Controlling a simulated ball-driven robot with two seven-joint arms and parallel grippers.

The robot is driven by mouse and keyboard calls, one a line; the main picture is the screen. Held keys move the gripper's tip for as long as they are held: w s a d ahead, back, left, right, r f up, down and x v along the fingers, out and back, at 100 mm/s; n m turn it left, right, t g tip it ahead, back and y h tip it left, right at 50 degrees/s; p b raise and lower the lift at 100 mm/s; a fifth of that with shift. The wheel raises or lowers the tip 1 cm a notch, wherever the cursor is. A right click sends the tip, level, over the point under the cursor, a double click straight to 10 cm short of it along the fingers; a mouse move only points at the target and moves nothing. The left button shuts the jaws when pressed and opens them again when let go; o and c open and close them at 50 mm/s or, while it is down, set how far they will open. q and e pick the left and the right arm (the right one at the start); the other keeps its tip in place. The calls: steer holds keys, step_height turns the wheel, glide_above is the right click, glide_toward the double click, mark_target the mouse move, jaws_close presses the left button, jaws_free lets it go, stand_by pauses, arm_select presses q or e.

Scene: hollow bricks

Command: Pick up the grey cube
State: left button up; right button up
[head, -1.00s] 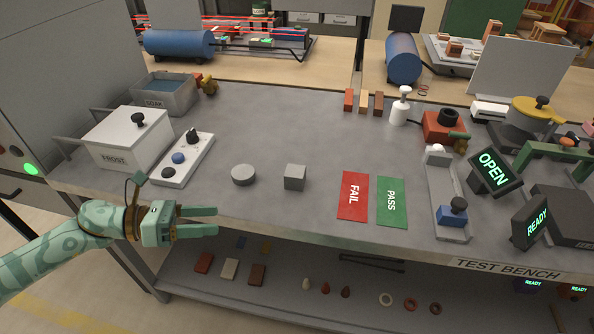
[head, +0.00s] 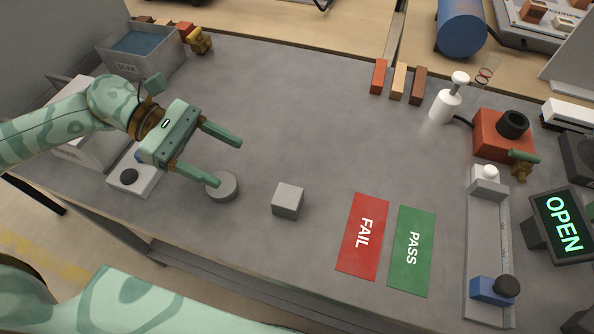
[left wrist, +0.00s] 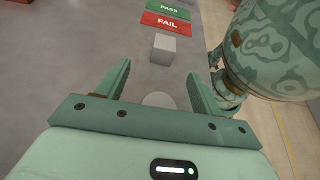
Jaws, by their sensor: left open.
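The grey cube (head: 288,200) sits on the grey bench top, left of the red FAIL card. It also shows in the left wrist view (left wrist: 164,48), beyond the fingertips. My left gripper (head: 229,163) is open and empty over the bench, to the left of the cube and apart from it. In the left wrist view its fingers (left wrist: 159,70) point toward the cube. A round grey disc (head: 222,188) lies close to the lower finger in the head view and shows between the fingers in the wrist view (left wrist: 158,100). My right gripper is not in view.
The FAIL card (head: 362,236) and green PASS card (head: 411,250) lie right of the cube. A grey fixture with a blue slider (head: 492,288) stands further right. Three small blocks (head: 398,82) and a white bottle (head: 444,104) stand behind. Bench around the cube is clear.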

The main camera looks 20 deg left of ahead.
arm_select(q)
glide_toward(300, 203)
steer(key=d, duration=0.1)
steer(key=d+f, duration=0.1)
steer(key=w+d+f, duration=0.1)
steer(key=shift+d, duration=0.35)
steer(key=shift+d+f, duration=0.15)
steer(key=shift+d, duration=0.4)
steer(key=x, duration=0.3)
steer(key=s+x, duration=0.1)
steer(key=shift+d+f+b, duration=0.25)
steer(key=shift+d+b, duration=0.05)
steer(key=shift+b, duration=0.05)
steer(key=c, duration=1.2)
steer(key=shift+o, duration=0.2)
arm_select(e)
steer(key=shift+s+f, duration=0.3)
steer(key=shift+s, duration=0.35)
arm_select(q)
steer(key=shift+r, duration=0.15)
